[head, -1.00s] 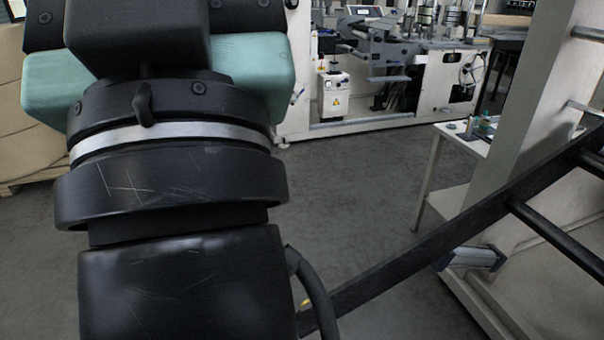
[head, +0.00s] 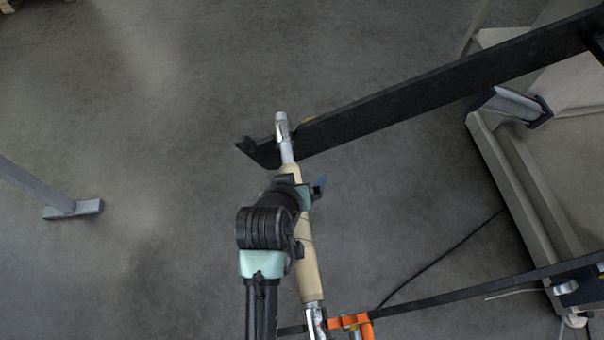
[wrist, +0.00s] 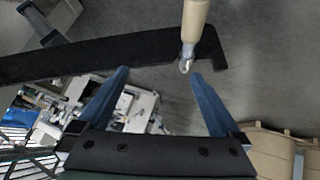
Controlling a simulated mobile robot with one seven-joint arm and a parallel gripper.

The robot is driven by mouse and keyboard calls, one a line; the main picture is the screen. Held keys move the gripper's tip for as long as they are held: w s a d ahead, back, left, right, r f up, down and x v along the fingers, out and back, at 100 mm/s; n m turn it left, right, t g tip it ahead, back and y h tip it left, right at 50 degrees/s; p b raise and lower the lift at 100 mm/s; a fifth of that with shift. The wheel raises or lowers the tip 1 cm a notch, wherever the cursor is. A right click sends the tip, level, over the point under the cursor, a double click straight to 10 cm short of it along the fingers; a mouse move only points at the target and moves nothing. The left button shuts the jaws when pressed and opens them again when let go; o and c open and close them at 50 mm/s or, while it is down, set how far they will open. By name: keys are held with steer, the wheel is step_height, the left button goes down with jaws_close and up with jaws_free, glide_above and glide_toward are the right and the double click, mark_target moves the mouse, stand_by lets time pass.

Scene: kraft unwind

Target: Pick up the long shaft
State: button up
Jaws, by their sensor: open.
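The long shaft (head: 308,265) has a tan, tube-like middle and bright metal ends. It runs lengthwise in the head view, its far end lying across the hooked end of a black arm. My arm hides part of its middle. My gripper (head: 303,190) is over the shaft's upper part, seen from above. In the wrist view the blue fingers of my gripper (wrist: 159,74) are spread wide with nothing between them. The shaft (wrist: 196,14) shows beyond the right fingertip, its metal end pointing toward it. I cannot tell the height gap between fingers and shaft.
The upper black arm (head: 440,95) reaches in from the right. A lower black arm (head: 470,288) carries an orange part (head: 352,321) close to the shaft's near end. A pale machine frame (head: 520,185) stands at right. A grey foot (head: 74,209) is at left, with open floor between.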

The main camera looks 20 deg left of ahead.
mark_target(298, 232)
steer(key=s+f+n+g+h+b, duration=0.1)
steer(key=s+f+g+b, duration=0.15)
steer(key=s+f, duration=0.75)
steer(key=shift+g, duration=0.25)
steer(key=x, duration=0.3)
steer(key=b+x, duration=0.1)
steer(key=x, duration=0.2)
steer(key=d+b+x, duration=0.1)
steer(key=x, duration=0.2)
steer(key=shift+w+d+f, duration=0.15)
steer(key=shift+w, duration=0.15)
steer(key=shift+b+x, duration=1.5)
steer(key=shift+x, duration=1.6)
steer(key=shift+d, duration=0.2)
jaws_close()
steer(key=shift+w+r, duration=0.2)
